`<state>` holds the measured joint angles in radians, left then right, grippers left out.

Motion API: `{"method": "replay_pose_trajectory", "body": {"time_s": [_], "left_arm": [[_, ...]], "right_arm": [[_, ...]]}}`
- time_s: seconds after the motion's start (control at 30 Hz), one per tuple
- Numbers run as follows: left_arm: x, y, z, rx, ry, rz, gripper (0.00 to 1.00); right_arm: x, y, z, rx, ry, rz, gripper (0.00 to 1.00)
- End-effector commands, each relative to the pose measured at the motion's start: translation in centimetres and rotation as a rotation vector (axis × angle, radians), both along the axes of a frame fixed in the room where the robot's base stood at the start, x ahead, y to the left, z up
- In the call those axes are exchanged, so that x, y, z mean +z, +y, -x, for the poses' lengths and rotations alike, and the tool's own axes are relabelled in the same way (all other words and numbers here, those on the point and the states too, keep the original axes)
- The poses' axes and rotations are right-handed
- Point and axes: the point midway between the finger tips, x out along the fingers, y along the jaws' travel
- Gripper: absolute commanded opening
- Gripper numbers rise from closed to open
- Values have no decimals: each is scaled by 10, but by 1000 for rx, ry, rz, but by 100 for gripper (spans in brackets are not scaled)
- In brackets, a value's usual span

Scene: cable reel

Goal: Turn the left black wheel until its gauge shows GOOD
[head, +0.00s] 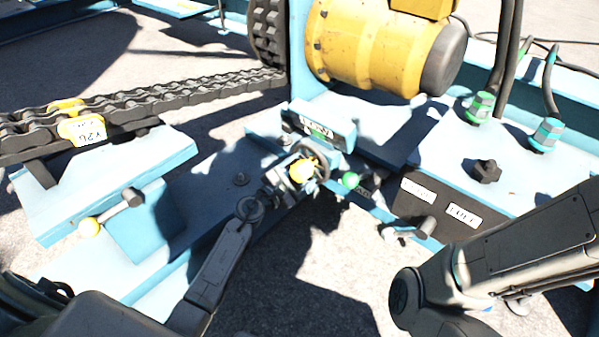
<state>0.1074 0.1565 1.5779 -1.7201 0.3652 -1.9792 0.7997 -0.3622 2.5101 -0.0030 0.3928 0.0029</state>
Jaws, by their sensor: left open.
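A black wheel (321,153) with a yellow hub (302,171) stands below a small blue box, near the middle of the head view. My left gripper (285,181) is open at the wheel's lower left side and partly covers it. I cannot tell whether the fingers touch the rim. The box carries a small white label or gauge (318,129); its reading is too small to make out. My right arm crosses the lower right, but its gripper is not in view.
A black knob (486,171) stands on the blue panel at the right. A green ball knob (350,180) is close to the wheel's right. A heavy chain (150,101) runs at the left, and a yellow motor (375,50) sits behind.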

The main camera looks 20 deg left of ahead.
Motion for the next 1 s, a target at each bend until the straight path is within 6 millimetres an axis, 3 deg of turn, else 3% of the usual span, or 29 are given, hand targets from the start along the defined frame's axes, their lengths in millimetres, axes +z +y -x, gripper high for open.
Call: {"method": "replay_pose_trajectory", "body": {"time_s": [0.17,0.7,1.0], "left_arm": [[0,3,7,1,1,0,70],[-1,34,93,-1,2,-2,70],[0,37,102,0,0,0,70]], "right_arm": [[2,0,0,0,0,0,36],[5,0,1,-1,-9,-2,36],[5,0,1,-1,-9,-2,36]]}}
